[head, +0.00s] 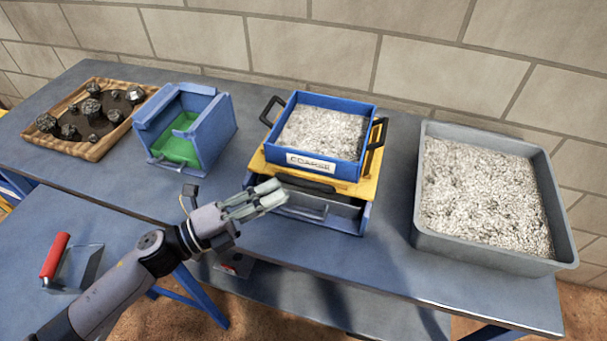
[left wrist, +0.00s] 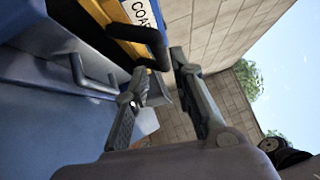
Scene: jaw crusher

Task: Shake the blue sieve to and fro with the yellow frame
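The blue sieve (head: 318,163), labelled "COARSE" and filled with pale crushed stone, sits level in the yellow frame (head: 357,187). The sieve's label edge and the yellow frame (left wrist: 108,22) also show in the left wrist view. A black handle (head: 305,183) runs along the frame's front; this handle (left wrist: 135,32) also shows in the left wrist view. My left gripper (head: 274,193) is by the frame's front left corner, close to the handle. In the left wrist view its fingers (left wrist: 160,66) are apart, with the handle near their tips, not gripped. My right gripper is out of view.
Under the frame is a box with a grey drawer (head: 322,205). A grey tub of crushed stone (head: 480,268) stands right. A blue crusher box (head: 222,130) and a wooden tray of dark rocks (head: 98,153) stand left. A red-handled scoop (head: 55,255) lies on the lower table.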

